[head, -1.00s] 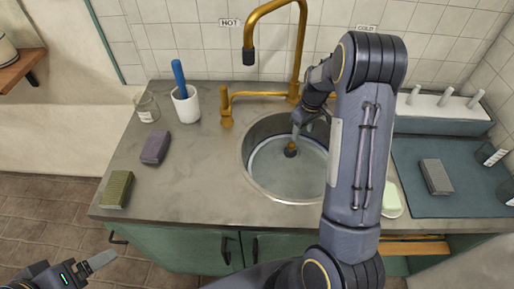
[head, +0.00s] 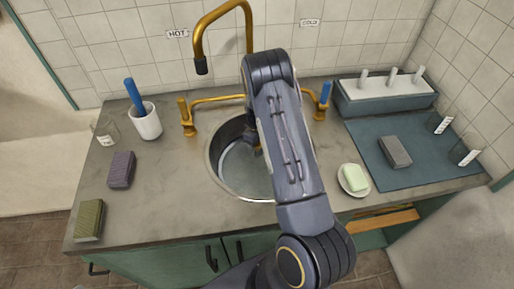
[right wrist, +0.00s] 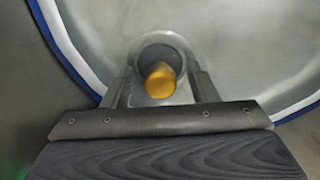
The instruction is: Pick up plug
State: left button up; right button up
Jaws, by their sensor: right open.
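The plug (right wrist: 160,78) has a gold knob and sits in the round drain at the bottom of the sink, seen in the right wrist view. My right gripper (right wrist: 162,88) is open, with one finger on each side of the knob and a gap between them. I cannot tell how deep the fingertips are. In the head view my right arm reaches into the metal sink (head: 214,171), hiding most of the plug and gripper. My left gripper is out of view.
The gold tap (head: 197,35) arches over the sink, with a blue-handled valve (head: 325,94) at right. A soap dish (head: 354,190) lies right of my arm. A white cup (head: 146,123), purple sponge (head: 121,169) and green sponge (head: 89,220) stand left.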

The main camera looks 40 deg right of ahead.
jog(key=c, duration=1.2)
jog(key=shift+o, duration=0.2)
jog(key=shift+r, duration=0.1)
